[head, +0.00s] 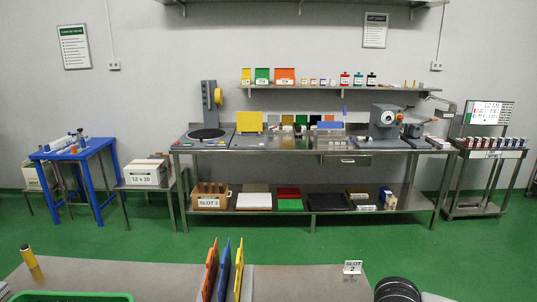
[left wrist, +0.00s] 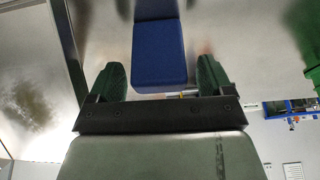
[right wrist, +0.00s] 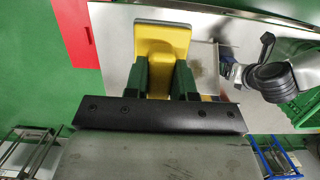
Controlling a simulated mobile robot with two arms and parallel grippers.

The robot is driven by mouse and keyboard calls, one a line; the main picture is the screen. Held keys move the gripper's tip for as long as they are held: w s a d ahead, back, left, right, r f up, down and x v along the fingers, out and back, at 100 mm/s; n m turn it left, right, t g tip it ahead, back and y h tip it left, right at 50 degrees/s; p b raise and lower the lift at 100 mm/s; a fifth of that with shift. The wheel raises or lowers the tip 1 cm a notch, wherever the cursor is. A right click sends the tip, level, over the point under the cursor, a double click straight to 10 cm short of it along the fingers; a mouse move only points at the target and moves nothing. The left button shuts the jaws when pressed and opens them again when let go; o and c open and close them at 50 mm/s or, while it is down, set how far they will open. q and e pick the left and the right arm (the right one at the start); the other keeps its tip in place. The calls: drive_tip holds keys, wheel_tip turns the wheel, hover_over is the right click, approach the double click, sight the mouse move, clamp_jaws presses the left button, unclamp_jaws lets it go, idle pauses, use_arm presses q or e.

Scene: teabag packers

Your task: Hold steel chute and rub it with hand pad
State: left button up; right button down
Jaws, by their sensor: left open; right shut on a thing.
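My right gripper (right wrist: 160,66) is shut on a yellow block with a grey edge (right wrist: 164,40), which looks like the hand pad. My left gripper (left wrist: 161,68) is open, with its green fingers either side of a blue block (left wrist: 158,50). A gap shows on each side of the blue block. A shiny steel surface (left wrist: 100,35) fills much of the left wrist view and carries a brown smear at its left. I cannot tell the steel chute from the steel around it. Neither gripper shows in the head view.
The near table (head: 150,275) holds a green tray (head: 70,297), upright orange, blue and yellow panels (head: 223,268) and a slot label (head: 352,267). A steel workbench (head: 300,143) with machines stands by the wall. A blue table (head: 75,152) stands at left. Green floor between is clear.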

use_arm(q)
drive_tip(key=shift+w+f+b, duration=0.25)
drive_tip(key=shift+f+b, duration=0.15)
drive_tip(key=shift+f, duration=0.15)
drive_tip(key=c, duration=1.2)
